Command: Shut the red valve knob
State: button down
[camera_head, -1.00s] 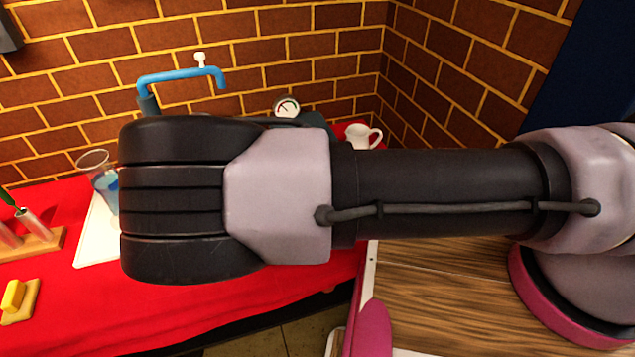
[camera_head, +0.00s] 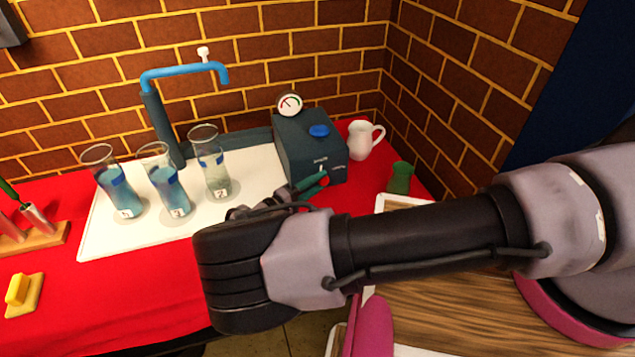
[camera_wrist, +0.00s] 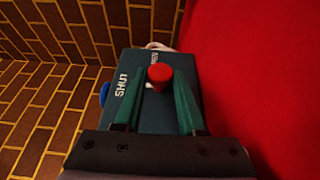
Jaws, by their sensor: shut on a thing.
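The red valve knob (camera_wrist: 160,76) sits on the front of a dark blue-grey box (camera_head: 300,143). In the wrist view it is between the tips of my green fingers, and the word SHUT shows on the box face left of it. My gripper (camera_wrist: 158,88) is shut on the knob. In the head view, the fingertips (camera_head: 312,187) are at the box's lower front, with a bit of the red knob (camera_head: 324,181) showing. The knob's exact turn angle is hard to tell.
A blue knob (camera_head: 319,130) and a gauge (camera_head: 290,104) are on the box. Three glass vases (camera_head: 168,190) stand on a white tray (camera_head: 100,240) to the left, by a blue faucet (camera_head: 185,73). A white pitcher (camera_head: 360,140) and green container (camera_head: 401,178) stand to the right.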

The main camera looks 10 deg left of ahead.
dwell(0.4)
jog(key=c, duration=0.5)
grip_release()
jog(key=v, duration=1)
jog(key=shift+s+a+f, duration=0.15)
jog(key=shift+s+a, duration=0.05)
jog(key=shift+s, duration=0.1)
